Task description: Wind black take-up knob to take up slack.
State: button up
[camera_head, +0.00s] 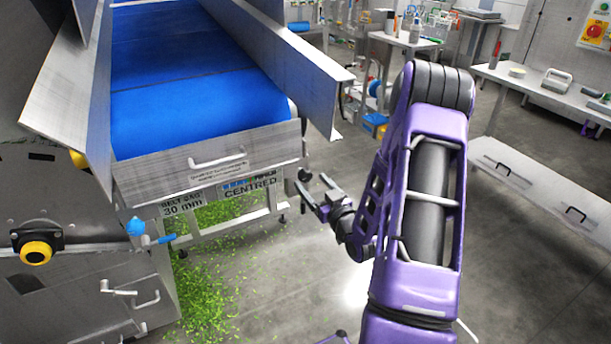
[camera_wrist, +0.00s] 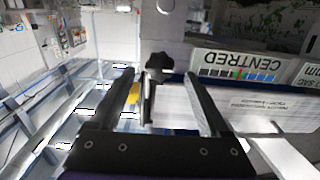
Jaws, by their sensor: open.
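The black take-up knob (camera_head: 305,174) sits at the right front corner of the blue-belt conveyor, beside the CENTRED label. In the wrist view the knob (camera_wrist: 159,61) is a lobed black shape ahead of the fingertips, roughly midway between them. My gripper (camera_head: 317,194) is open and just in front of and below the knob. In the wrist view the two dark fingers of my gripper (camera_wrist: 160,84) are spread with nothing gripped. The blue belt (camera_head: 190,105) lies between metal side walls. A coloured scale (camera_wrist: 236,75) shows beside the CENTRED lettering.
A yellow-and-black knob (camera_head: 36,252) is on the left cabinet. A blue valve (camera_head: 137,227) stands at the conveyor's left leg. Green scraps (camera_head: 208,275) litter the floor beneath. A metal bench (camera_head: 545,90) is at the right. The floor right of the conveyor is mostly clear.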

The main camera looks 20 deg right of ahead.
aim_at(307, 177)
jog(key=shift+w, duration=2.4)
grip_shut()
jog(key=shift+m, duration=0.4)
